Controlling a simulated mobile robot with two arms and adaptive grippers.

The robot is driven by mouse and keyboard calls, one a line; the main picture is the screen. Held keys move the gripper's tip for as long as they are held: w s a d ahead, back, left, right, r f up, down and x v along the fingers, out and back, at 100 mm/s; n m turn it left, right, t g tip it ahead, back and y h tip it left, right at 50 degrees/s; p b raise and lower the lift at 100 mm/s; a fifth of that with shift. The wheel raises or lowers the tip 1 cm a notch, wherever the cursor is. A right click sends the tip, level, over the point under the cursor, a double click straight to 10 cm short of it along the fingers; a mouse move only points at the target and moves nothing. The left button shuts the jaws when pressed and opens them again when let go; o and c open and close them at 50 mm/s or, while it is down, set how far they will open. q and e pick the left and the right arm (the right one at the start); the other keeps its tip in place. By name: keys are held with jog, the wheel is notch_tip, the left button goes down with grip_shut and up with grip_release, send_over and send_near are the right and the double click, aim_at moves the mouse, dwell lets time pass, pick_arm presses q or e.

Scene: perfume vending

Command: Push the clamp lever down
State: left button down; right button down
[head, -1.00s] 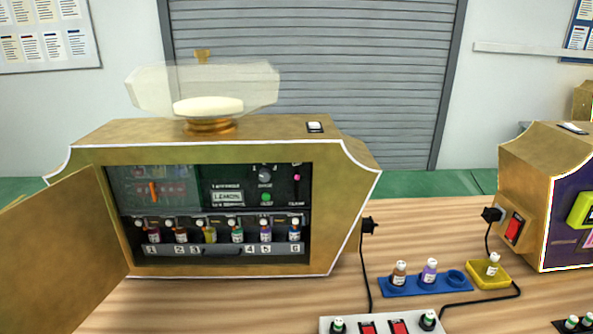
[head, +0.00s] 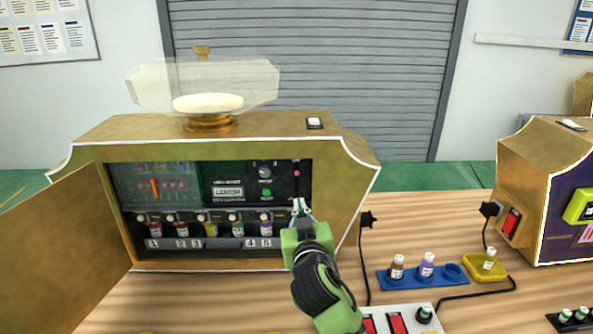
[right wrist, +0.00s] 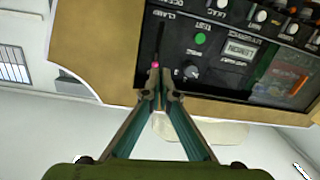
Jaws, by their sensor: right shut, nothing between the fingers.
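The clamp lever, with its small pink knob (head: 297,173), is at the upper right of the dark panel inside the open gold machine (head: 350,180). In the right wrist view the pink knob (right wrist: 155,65) shows just beyond my fingertips, by its dark slot and a clamp label. My right gripper (head: 301,205) is shut and empty, in front of the panel's right side and below the knob in the head view. In the right wrist view its tips (right wrist: 158,92) meet close to the knob; I cannot tell whether they touch it. My left gripper is out of view.
The open door (head: 65,250) stands at the left. A blue holder (head: 395,285) and a yellow tray (head: 502,270) with bottles lie on the table at the right.

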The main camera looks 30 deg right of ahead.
aim_at(297, 173)
jog(key=shift+t+h, duration=0.3)
jog(key=shift+t, duration=0.2)
jog(key=w+d+r, duration=0.1)
jog(key=w, duration=0.1)
jog(key=w+d+r+p, duration=0.1)
jog(key=w+d, duration=0.1)
jog(key=w, duration=0.1)
jog(key=w+d+r+p, duration=0.1)
jog(key=w+d+r, duration=0.1)
jog(key=w, duration=0.1)
jog(key=shift+w, duration=0.2)
jog(key=shift+x, duration=0.85)
jog(key=shift+f, duration=0.1)
